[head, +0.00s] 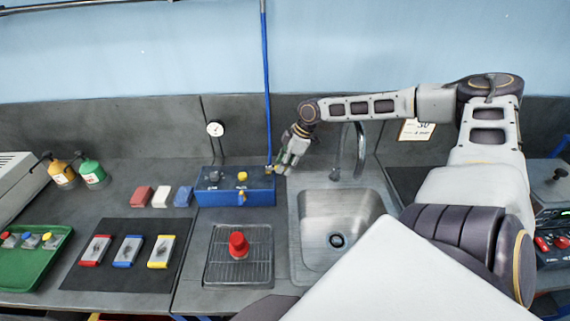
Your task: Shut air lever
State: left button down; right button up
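A blue air pipe (266,80) runs down the wall to the back right corner of a blue box (220,196). A small yellowish fitting (268,169), perhaps the air lever, shows at the pipe's foot. Another small yellow part (242,197) is on the box's front; which one is the air lever I cannot tell for sure. My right gripper (283,170) points down just right of the pipe's foot, close to the fitting. Whether it touches it, and whether its fingers are open, is too small to tell. My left gripper is out of view.
A sink (340,212) with a tap (360,150) lies right of the box. A red object (238,245) stands on a drain rack (212,270) in front. A dark mat (75,276) with coloured blocks and a green tray (45,277) are at left. A gauge (215,129) is on the back wall.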

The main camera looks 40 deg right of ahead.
jog(key=shift+c, duration=0.4)
grip_shut()
